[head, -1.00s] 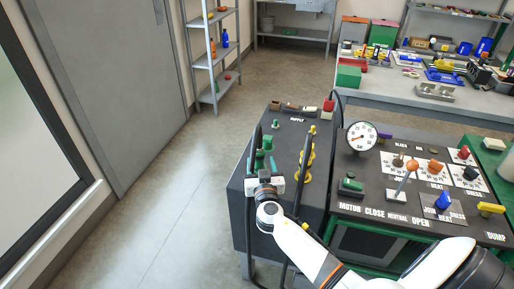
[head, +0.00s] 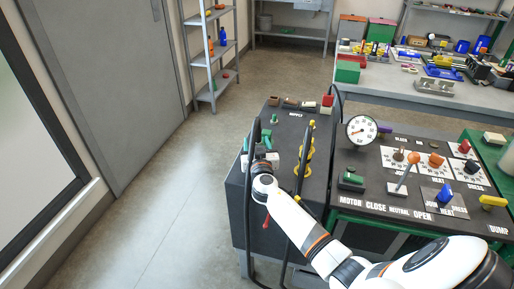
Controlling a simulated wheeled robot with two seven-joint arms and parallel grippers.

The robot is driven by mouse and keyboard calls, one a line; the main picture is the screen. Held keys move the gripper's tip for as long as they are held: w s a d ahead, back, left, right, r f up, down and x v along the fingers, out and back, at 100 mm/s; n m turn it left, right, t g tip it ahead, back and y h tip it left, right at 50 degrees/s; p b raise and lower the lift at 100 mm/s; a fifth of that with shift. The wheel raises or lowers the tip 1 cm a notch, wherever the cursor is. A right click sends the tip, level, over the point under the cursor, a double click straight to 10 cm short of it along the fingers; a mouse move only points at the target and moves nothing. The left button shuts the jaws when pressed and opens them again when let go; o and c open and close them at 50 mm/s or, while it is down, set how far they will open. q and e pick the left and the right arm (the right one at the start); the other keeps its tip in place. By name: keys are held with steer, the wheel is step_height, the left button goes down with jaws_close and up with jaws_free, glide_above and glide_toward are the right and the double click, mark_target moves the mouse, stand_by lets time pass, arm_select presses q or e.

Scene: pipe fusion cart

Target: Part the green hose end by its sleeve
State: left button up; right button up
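The green hose end (head: 266,134) stands at the left side of the dark cart top, beside a looping black hose (head: 248,160). My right arm comes in from the lower right, and its gripper (head: 262,156) is at the green fitting, just below it in the head view. Teal-green parts show beside the fingers. The wrist hides most of the fingertips and the sleeve, so I cannot tell whether they grip it. My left gripper is not in view.
Yellow fittings (head: 304,158) and a second black hose stand just right of my gripper. A pressure gauge (head: 361,130) and a control panel with levers (head: 413,160) are further right. The floor left of the cart is clear.

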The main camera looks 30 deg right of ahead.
mark_target(257, 129)
jaws_close()
steer(key=shift+r+p, duration=1.9)
steer(key=shift+r, duration=1.15)
